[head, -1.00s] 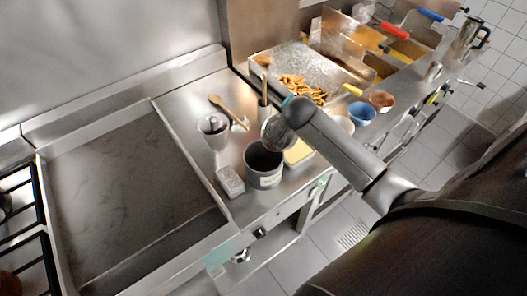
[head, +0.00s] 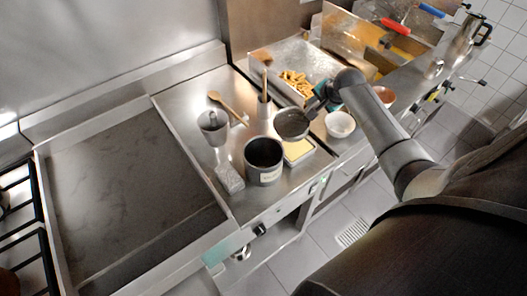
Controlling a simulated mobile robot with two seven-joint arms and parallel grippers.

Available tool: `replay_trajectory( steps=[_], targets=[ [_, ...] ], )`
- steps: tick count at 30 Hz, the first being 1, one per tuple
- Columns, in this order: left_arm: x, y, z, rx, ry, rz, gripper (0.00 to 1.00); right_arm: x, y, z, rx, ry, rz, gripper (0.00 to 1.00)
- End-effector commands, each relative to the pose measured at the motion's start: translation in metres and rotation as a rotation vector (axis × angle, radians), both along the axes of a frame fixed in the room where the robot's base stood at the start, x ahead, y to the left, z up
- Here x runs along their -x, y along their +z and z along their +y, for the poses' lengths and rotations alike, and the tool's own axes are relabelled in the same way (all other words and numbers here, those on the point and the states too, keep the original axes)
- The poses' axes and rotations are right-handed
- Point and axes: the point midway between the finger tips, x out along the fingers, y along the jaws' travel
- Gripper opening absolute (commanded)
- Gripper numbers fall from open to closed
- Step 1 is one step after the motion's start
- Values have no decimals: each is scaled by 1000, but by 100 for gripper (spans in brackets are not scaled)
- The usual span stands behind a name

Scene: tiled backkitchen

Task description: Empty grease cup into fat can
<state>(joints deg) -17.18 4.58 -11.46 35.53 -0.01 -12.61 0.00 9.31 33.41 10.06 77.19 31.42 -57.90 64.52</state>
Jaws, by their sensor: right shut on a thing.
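The grease cup (head: 291,126) is a small round grey metal cup with its dark inside facing up. My right gripper (head: 314,105) is shut on the right side of it and holds it over the steel counter, near a yellow block in a tray. What lies in the can and cup is too dark to tell. My left gripper is not in view.
A grey pot (head: 213,128), a wooden spoon (head: 228,107), a small box (head: 230,178) and a yellow block (head: 298,148) stand around the can. A white bowl (head: 340,124) is right of the cup. The griddle (head: 130,190) at left is clear.

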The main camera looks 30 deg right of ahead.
Motion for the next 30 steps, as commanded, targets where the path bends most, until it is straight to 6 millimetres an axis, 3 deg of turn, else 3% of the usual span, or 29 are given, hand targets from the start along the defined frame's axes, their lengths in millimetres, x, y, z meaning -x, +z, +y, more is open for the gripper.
replay_trajectory(
  steps=[4, 18, 30],
  targets=[
    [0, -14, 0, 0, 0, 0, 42, -2, -11, -12, -70, -4, 0, 0],
    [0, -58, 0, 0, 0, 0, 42, -3, -51, -24, -188, -3, 14, 0],
    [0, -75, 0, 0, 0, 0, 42, -3, -63, -29, -238, -2, 15, 0]
  ],
)
